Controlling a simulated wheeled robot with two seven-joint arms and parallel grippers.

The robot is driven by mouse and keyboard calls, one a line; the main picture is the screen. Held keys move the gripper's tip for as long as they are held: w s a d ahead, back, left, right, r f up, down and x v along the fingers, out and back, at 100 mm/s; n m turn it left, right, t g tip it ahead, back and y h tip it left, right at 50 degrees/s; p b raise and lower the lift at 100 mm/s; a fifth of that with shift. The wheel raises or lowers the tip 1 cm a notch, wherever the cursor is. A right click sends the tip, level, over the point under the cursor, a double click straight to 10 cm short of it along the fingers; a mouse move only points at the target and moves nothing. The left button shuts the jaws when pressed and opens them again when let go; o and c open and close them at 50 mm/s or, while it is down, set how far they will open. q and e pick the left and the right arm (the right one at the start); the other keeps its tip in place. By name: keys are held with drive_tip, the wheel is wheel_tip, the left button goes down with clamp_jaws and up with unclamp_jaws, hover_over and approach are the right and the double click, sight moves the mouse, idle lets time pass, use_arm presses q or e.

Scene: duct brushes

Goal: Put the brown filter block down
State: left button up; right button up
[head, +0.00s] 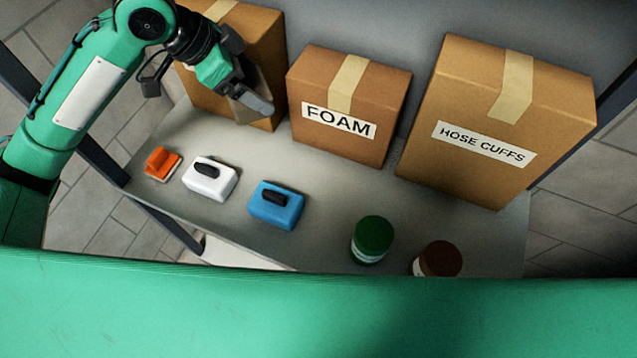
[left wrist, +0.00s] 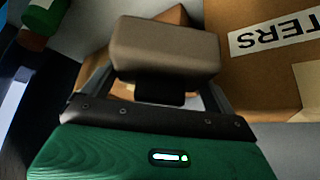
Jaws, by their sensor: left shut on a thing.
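The brown filter block (left wrist: 165,50) shows in the left wrist view as a grey-brown block with rounded edges, between the fingers of my left gripper (left wrist: 155,92). The gripper is shut on it. In the head view my left gripper (head: 252,103) is at the back left of the shelf, in front of the leftmost cardboard box (head: 262,35). My right gripper is not in view.
Boxes marked FOAM (head: 345,85) and HOSE CUFFS (head: 500,110) stand along the back. An orange brush (head: 163,163), a white block (head: 210,184), a blue block (head: 277,208), a green-lidded jar (head: 371,238) and a brown-lidded jar (head: 438,259) line the front. The shelf between the rows is clear.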

use_arm(q)
drive_tip(key=shift+a+f, duration=0.1)
drive_tip(key=f, duration=0.4)
drive_tip(key=shift+s+f+p, duration=0.25)
drive_tip(key=shift+s+p, duration=0.05)
drive_tip(key=shift+p, duration=0.1)
wheel_tip(320, 180, down, 11)
drive_tip(key=shift+w+f+p, duration=0.15)
drive_tip(key=shift+p, duration=0.7)
drive_tip(key=shift+f, duration=1.75)
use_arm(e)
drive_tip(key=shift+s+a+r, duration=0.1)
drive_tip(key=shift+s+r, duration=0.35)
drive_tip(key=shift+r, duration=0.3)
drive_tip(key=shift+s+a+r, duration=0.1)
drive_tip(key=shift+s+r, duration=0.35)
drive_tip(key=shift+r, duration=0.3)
use_arm(q)
drive_tip(key=shift+f, duration=0.1)
drive_tip(key=o, duration=0.7)
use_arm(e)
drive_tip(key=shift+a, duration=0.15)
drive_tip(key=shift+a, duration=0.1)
